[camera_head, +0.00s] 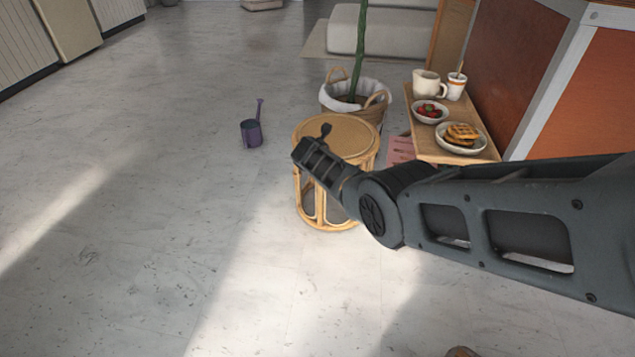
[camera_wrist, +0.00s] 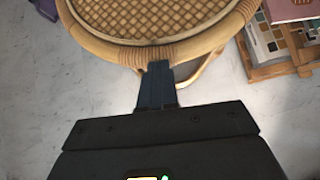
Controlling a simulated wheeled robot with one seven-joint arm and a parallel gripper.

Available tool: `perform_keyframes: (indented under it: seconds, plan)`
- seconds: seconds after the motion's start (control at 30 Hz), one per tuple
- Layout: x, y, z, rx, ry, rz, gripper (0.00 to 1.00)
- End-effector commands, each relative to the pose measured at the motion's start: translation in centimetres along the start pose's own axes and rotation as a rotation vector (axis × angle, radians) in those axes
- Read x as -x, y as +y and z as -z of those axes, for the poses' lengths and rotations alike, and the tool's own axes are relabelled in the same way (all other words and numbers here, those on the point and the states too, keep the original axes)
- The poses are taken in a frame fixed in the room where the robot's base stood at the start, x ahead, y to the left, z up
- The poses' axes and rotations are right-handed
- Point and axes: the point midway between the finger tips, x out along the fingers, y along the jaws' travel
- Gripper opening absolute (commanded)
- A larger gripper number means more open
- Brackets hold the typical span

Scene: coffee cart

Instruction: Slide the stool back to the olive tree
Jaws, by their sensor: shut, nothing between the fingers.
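The stool (camera_head: 335,133) is round, of light rattan, with a woven seat. It stands upright on the floor just in front of the olive tree's basket (camera_head: 370,107), which has a white liner and a green trunk (camera_head: 361,45). My gripper (camera_head: 325,131) is shut and empty, and in the head view it overlaps the stool. In the wrist view, the shut fingers (camera_wrist: 157,72) point at the near rim of the stool seat (camera_wrist: 150,18). Their tips are at or very close to the rim; I cannot tell whether they touch. My arm hides part of the stool's right side.
A purple watering can (camera_head: 251,133) stands on the floor left of the stool. A wooden shelf (camera_head: 484,155) at right bears a mug (camera_head: 427,84), a strawberry bowl (camera_head: 431,112) and a waffle plate (camera_head: 461,148). Books (camera_wrist: 285,40) lie below it.

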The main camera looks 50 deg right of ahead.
Motion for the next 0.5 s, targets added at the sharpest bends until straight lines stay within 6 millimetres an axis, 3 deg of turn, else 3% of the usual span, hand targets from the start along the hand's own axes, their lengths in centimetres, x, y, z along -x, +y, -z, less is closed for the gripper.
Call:
perform_keyframes:
  seconds: [0.1, 0.5]
  plan:
    - [-1.16, -0.44, -0.07, -0.002, 0.007, 0.006, 0.0]
    - [-1.19, -0.51, -0.41, 0.0, 0.009, 0.007, 0.0]
